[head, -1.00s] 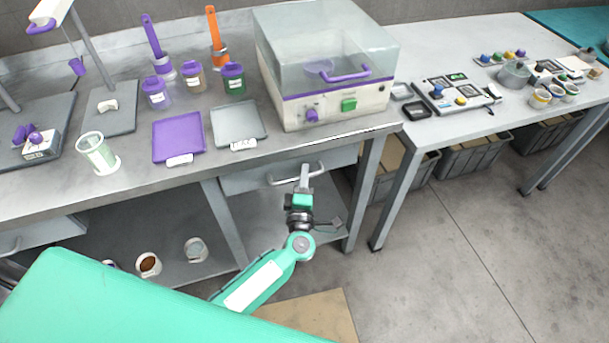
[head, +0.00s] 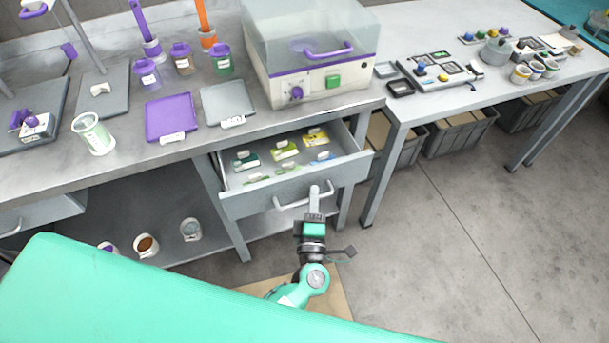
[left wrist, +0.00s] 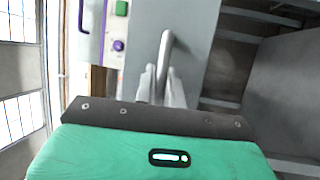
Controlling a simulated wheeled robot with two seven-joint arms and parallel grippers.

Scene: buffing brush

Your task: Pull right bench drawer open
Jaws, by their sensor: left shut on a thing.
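The right bench drawer (head: 262,200) stands pulled out from under the bench top in the head view. Several small green, yellow and blue labelled items lie inside it. Its bar handle (head: 290,203) runs across the drawer front. My left gripper (head: 316,194) is shut on the right part of this handle. In the left wrist view the handle (left wrist: 166,50) rises from between the fingers (left wrist: 161,84), against the grey drawer front (left wrist: 195,45). The fingers partly hide the handle. My right gripper is not in view.
On the bench top (head: 120,154) stand a clear-lidded machine (head: 310,75), a purple tray (head: 172,117), a grey tray (head: 228,102) and several jars. A left drawer (head: 45,212) shows at the left. Bowls sit on the lower shelf. Open floor (head: 430,250) lies to the right.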

